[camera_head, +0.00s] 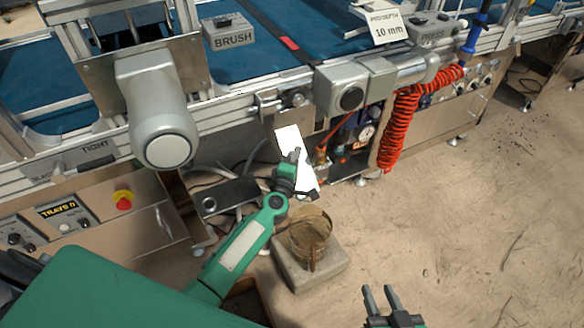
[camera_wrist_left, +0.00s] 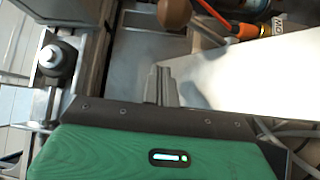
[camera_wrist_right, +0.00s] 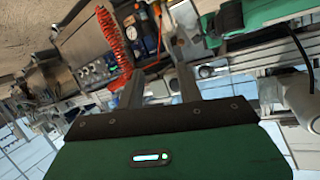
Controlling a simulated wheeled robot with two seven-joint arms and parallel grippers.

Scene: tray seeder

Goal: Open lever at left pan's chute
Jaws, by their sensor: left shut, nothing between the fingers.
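No pan or chute can be made out for certain. A white flat panel (camera_head: 290,143) hangs below the machine's front rail in the head view, and a white sheet-like surface (camera_wrist_left: 262,75) fills the right of the left wrist view. A brown rounded knob (camera_wrist_left: 174,14) with a thin metal bar beside it shows at the top there; I cannot tell whether it is the lever. My left gripper (camera_head: 293,157) is in front of the white panel, its fingers (camera_wrist_left: 160,82) together and empty, apart from the knob. My right gripper (camera_head: 379,298) is open and empty over the floor.
A coiled red hose (camera_head: 396,125) hangs right of the white panel. A grey cylindrical housing (camera_head: 155,100) juts out at left. The floor at right is clear.

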